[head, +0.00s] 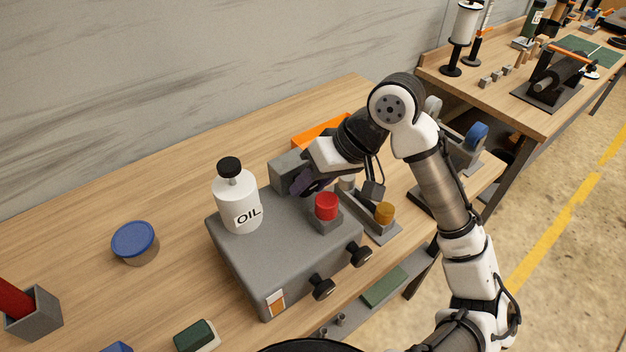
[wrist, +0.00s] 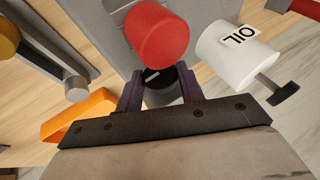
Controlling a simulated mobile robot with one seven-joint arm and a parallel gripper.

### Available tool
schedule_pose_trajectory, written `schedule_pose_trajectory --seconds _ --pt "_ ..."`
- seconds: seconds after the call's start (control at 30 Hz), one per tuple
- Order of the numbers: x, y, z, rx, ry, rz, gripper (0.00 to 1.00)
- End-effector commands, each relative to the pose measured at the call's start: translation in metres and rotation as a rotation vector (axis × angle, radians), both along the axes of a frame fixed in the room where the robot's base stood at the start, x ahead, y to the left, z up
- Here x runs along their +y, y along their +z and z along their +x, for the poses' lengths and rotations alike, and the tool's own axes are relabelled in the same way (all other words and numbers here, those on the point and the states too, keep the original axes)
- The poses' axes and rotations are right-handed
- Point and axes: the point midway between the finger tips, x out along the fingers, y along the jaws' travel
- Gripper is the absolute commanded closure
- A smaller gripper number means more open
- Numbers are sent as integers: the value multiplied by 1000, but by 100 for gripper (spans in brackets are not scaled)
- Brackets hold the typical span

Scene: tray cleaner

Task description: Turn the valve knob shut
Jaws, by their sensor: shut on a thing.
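The valve knob (wrist: 168,77) is black with a white mark and shows between the two purple fingers in the wrist view. My gripper (wrist: 158,86) is shut on it, one finger on each side. In the head view my gripper (head: 301,183) is low over the rear of the grey machine (head: 240,265), beside a raised grey block (head: 289,168). The knob is hidden there by my gripper and wrist. How far it is turned cannot be told.
A red cap (head: 326,206) stands close in front of my gripper; it also shows in the wrist view (wrist: 160,38). A white oil bottle (head: 237,205) stands at left on the machine. An orange tray (head: 318,131) lies behind. Black knobs (head: 322,287) stick out in front.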

Motion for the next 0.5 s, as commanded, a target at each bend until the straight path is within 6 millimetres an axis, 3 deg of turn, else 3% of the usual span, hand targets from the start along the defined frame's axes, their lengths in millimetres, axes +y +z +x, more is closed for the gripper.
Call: schedule_pose_trajectory --seconds 0.5 --pt "5 2 -4 -236 4 -317 85"
